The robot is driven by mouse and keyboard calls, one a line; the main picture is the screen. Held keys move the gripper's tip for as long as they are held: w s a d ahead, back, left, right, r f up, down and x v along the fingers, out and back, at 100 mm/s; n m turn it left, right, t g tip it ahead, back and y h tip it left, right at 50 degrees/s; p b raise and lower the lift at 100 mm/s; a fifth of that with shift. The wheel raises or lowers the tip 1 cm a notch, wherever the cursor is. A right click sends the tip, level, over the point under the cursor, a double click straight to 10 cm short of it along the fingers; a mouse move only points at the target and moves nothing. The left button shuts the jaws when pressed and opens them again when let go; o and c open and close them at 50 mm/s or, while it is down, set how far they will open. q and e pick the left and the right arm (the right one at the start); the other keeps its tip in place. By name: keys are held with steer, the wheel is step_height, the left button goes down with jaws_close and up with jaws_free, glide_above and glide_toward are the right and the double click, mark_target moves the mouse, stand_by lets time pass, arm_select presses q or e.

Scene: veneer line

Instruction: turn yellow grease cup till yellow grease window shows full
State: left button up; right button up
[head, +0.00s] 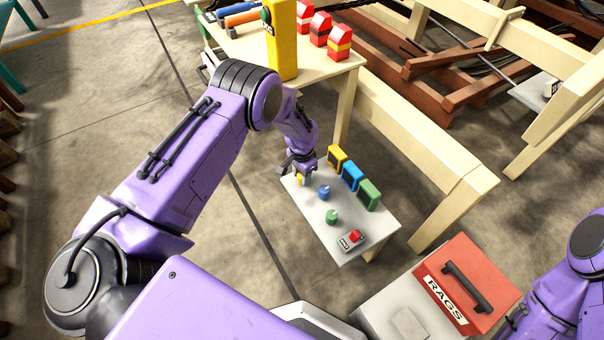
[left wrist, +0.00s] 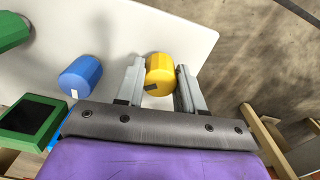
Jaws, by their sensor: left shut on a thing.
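The yellow grease cup (left wrist: 160,72) sits between the two fingers of my left gripper (left wrist: 160,90) in the left wrist view, with a finger on each side of it. In the head view my left gripper (head: 302,172) is at the far left end of the small grey table, and only a bit of the yellow cup (head: 301,180) shows under it. The yellow grease window (head: 337,156) stands at the table's back edge, just right of the gripper. Its face is too small to read. My right arm (head: 560,290) shows at the right edge, but its gripper is out of view.
On the grey table (head: 352,222) stand a blue cup (head: 324,192), a green cup (head: 331,216), a blue window (head: 352,176), a green window (head: 369,194) and a red button box (head: 354,237). A red RAGS box (head: 462,285) is at the lower right. A cream bench (head: 335,68) stands behind.

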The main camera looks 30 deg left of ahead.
arm_select(q)
steer(key=shift+s+f+m, duration=0.1)
steer(key=shift+m, duration=0.2)
steer(key=o, duration=1)
steer(key=shift+a, duration=0.1)
steer(key=shift+o, duration=0.2)
step_height(320, 180, up, 11)
steer(key=p, duration=0.3)
steer(key=shift+f, duration=0.2)
